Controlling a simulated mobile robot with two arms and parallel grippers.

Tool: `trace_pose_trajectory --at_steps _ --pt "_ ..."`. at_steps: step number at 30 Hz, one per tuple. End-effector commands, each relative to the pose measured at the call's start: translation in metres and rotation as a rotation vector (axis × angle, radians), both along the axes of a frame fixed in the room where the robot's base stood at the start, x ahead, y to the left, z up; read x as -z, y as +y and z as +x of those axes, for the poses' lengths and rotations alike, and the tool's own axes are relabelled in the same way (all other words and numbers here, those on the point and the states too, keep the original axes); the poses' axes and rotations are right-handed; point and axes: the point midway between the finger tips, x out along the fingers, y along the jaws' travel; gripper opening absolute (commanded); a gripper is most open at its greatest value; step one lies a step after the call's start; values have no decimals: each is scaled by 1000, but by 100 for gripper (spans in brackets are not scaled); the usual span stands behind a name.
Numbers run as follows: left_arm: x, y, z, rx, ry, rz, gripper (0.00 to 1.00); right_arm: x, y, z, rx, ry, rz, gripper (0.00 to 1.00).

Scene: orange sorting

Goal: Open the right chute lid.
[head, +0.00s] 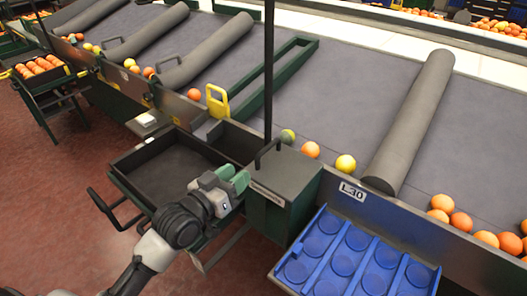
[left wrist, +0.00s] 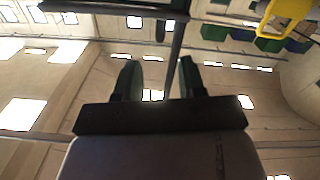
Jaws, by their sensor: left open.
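A yellow handle (head: 217,101) stands upright at the conveyor edge, further left; a yellow part also shows in the left wrist view (left wrist: 288,14). I cannot tell for sure which of these belongs to the right chute lid. My left gripper (head: 240,178) is open, just left of the green box; its two green fingers (left wrist: 160,78) are apart with nothing held between them. My right gripper is out of view.
A black, empty-looking tray (head: 128,160) lies left of my left gripper. A blue tray with round hollows (head: 318,226) is at the right. A thin dark pole (head: 269,70) rises behind the box. Oranges (head: 310,149) lie along the conveyor edge.

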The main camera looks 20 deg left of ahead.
Motion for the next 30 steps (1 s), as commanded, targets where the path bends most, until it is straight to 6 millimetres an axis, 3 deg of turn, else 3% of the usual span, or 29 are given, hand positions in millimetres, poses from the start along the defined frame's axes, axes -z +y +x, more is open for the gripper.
trace_pose_trajectory --at_steps 5,18,30 --pt "-3 -5 18 -1 -12 -8 40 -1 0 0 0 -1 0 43" --pt "-2 -32 89 -1 -7 -6 40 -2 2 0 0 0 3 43" --pt "-1 -36 101 -1 -7 -4 40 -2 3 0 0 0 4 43"
